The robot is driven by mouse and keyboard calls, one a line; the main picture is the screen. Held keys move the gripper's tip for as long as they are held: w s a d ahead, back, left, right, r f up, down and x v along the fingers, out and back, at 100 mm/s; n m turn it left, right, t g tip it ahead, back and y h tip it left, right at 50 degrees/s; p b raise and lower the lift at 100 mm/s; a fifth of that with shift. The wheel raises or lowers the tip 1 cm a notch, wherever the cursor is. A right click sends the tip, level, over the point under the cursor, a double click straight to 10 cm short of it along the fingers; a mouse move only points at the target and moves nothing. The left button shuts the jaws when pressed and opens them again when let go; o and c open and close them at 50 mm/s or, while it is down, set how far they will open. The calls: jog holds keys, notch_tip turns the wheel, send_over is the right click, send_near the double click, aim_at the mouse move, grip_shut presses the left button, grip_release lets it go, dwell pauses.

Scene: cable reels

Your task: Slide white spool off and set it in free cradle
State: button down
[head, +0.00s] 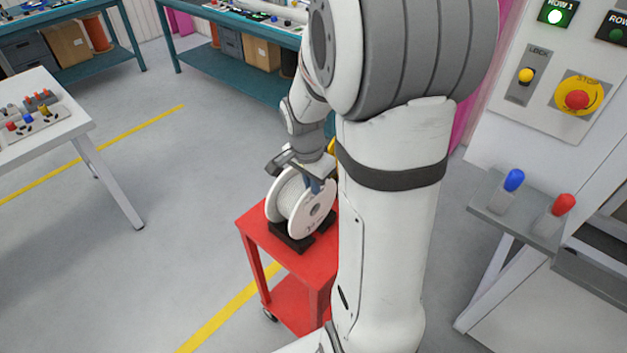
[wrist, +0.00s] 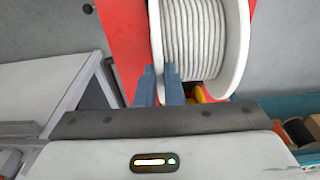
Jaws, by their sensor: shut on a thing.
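The white spool (head: 284,197) stands upright in a black cradle (head: 292,240) on top of a red cart (head: 266,236). My gripper (head: 314,184) is at the upper right of the spool, shut on its near flange. In the wrist view my gripper (wrist: 161,84) has its two blue-grey fingers on either side of the left flange of the white spool (wrist: 205,35), which is wound with pale cable. A yellow thing (wrist: 205,93) shows just beside the spool in the wrist view, partly hidden. My arm hides the right part of the cart.
A white table (head: 50,140) with small parts stands at the left. Teal benches (head: 215,66) are at the back. A panel with a stop button (head: 577,99) and a stand with a blue and a red handle (head: 527,212) are at the right. The floor left of the cart is clear.

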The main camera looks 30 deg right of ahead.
jog(key=c, duration=1.5)
grip_release()
jog(key=r, duration=0.5)
jog(key=a+r, duration=0.1)
jog(key=r, duration=0.1)
jog(key=shift+s+r, duration=0.2)
jog(key=shift+r, duration=0.2)
